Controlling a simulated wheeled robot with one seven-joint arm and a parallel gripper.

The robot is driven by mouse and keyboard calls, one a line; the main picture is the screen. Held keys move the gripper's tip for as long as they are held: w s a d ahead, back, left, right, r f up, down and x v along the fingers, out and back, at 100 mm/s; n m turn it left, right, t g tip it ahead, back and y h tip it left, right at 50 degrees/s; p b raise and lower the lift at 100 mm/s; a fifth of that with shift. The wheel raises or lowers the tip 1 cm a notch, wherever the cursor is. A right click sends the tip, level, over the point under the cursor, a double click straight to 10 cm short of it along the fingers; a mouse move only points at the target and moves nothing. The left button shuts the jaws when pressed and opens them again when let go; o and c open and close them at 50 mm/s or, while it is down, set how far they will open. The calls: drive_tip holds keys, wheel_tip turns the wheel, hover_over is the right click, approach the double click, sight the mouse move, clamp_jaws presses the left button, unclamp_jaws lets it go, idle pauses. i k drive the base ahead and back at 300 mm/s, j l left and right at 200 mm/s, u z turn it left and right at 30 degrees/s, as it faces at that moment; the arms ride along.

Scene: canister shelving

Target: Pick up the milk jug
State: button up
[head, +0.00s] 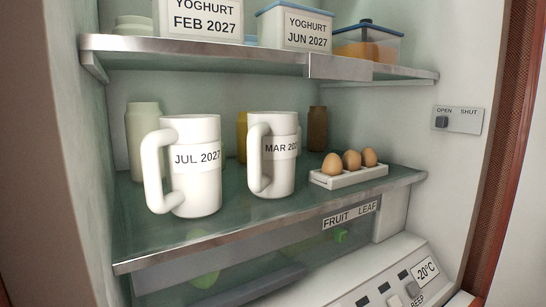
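Two white milk jugs stand upright on the middle glass shelf (240,228). The left jug (205,185) is labelled JUL 2027, and its handle faces left toward the front. The right jug (282,180) is labelled MAR 202, with the last digit cut off at the jug's edge, and its handle also faces left. The two jugs are apart, with a gap between them. My gripper is not in the head view.
Behind the jugs stand a pale canister (142,130), a brown bottle (317,128) and a partly hidden yellow one (242,132). An egg tray (350,177) sits right of the jugs. The upper shelf (190,52) holds yoghurt tubs (296,28). A control panel (380,285) is below.

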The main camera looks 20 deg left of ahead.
sight(272, 138)
drive_tip(key=u, duration=1.95)
drive_tip(key=z, duration=1.15)
drive_tip(key=l+u, duration=0.1)
drive_tip(key=l, duration=0.55)
